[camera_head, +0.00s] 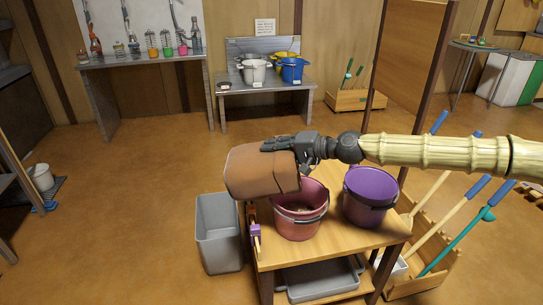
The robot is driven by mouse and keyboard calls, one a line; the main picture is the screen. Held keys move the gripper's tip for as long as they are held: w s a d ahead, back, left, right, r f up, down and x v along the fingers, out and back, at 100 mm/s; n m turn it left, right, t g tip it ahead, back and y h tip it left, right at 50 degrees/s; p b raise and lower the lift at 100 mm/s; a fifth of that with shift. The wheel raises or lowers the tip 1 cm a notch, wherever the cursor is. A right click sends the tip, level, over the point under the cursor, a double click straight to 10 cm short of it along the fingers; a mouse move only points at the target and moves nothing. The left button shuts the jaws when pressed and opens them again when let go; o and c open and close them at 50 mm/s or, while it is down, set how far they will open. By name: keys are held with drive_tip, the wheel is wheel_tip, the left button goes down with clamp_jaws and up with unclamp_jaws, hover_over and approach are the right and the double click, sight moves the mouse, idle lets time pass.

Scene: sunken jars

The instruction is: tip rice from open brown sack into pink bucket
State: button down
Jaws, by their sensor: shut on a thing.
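My gripper (296,145) is shut on the brown sack (258,172), holding it by its upper side. The sack is in the air, lying tilted on its side above the front left of the wooden table (345,228). The pink bucket (298,223) stands on the table just below and right of the sack. The sack's lower right edge overlaps the bucket's back rim in the picture. Something pale shows inside the bucket, but I cannot tell how much. The sack's mouth and its contents are hidden from this view. No falling grains can be made out.
A purple bucket (370,195) stands right of the pink one on the table. A grey bin (219,233) is on the floor at the left. Long-handled tools stand in a wooden crate (437,262) at the right. Benches with jars and pots are at the back.

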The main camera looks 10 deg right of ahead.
sight(291, 150)
drive_tip(key=shift+s+d+f+m+t+y+b, duration=0.2)
drive_tip(key=shift+d+f+m+t+y+b, duration=0.55)
drive_tip(key=shift+b, duration=6.6)
drive_tip(key=d+y+b, duration=0.1)
drive_tip(key=b, duration=0.3)
drive_tip(key=d+b, duration=0.1)
drive_tip(key=b, duration=0.4)
drive_tip(key=shift+s+r+t+y, duration=0.1)
drive_tip(key=shift+r+t+y, duration=0.15)
drive_tip(key=shift+r+y, duration=0.1)
drive_tip(key=d+b, duration=0.1)
drive_tip(key=b, duration=0.4)
drive_tip(key=t+y+b, duration=0.1)
drive_tip(key=b, duration=0.3)
drive_tip(key=shift+s+d+r+m+b, duration=0.2)
drive_tip(key=shift+d+r+m+b, duration=0.05)
drive_tip(key=shift+d+m+b, duration=0.15)
drive_tip(key=shift+d+r+y, duration=0.1)
drive_tip(key=shift+r+y, duration=0.15)
drive_tip(key=shift+y, duration=0.05)
drive_tip(key=shift+s+d+r+m+t+y, duration=0.15)
drive_tip(key=shift+d+m+t+y, duration=0.2)
drive_tip(key=shift+d+t, duration=0.15)
drive_tip(key=shift+s+d+r+m+t+y, duration=0.1)
drive_tip(key=shift+d+m+t+y, duration=0.25)
drive_tip(key=shift+d, duration=0.2)
